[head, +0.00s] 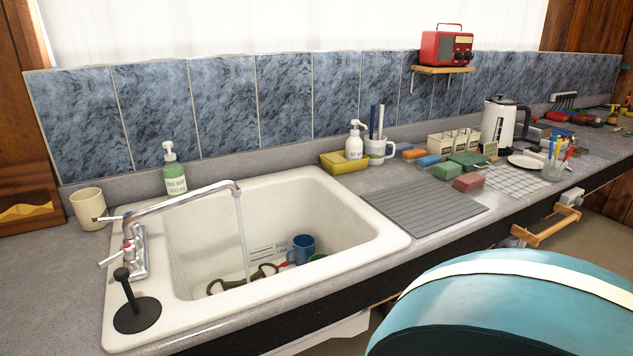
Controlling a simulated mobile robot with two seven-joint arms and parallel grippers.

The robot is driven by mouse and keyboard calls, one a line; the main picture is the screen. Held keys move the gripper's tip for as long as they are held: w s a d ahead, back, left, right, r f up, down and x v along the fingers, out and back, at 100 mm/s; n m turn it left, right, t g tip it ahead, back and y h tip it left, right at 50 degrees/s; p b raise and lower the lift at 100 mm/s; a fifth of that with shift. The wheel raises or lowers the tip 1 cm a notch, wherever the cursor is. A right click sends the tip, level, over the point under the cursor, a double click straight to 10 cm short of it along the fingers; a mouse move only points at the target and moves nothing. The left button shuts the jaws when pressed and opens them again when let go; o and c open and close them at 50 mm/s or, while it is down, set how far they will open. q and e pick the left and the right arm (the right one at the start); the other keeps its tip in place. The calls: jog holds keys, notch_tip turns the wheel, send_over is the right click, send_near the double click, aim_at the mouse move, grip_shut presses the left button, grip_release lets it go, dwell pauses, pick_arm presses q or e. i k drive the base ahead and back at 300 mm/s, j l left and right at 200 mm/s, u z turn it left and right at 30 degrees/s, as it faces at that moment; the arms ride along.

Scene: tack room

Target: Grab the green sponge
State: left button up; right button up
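Two green blocks lie among several coloured, sponge-like blocks on the counter right of the sink. One small green block (446,171) lies between a blue block (429,161) and a red block (468,182). A larger green block (467,160) lies just behind it, in front of a cream divided holder (453,141). I cannot tell for sure which of the two is the green sponge. Neither of my grippers is in view, and nothing is seen touching the blocks.
A grey ridged mat (424,208) lies in front of the blocks. The white sink (385,243), with running water and mugs, is to the left. A kettle (502,124), a white dish (526,162) and a glass of pens (555,167) stand right. A teal rounded object (500,310) fills the lower right.

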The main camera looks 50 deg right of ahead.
aim_at(448, 170)
jog(key=z, duration=2.4)
jog(key=i+l, duration=0.6)
jog(key=l+z, duration=0.05)
jog(key=l, duration=0.05)
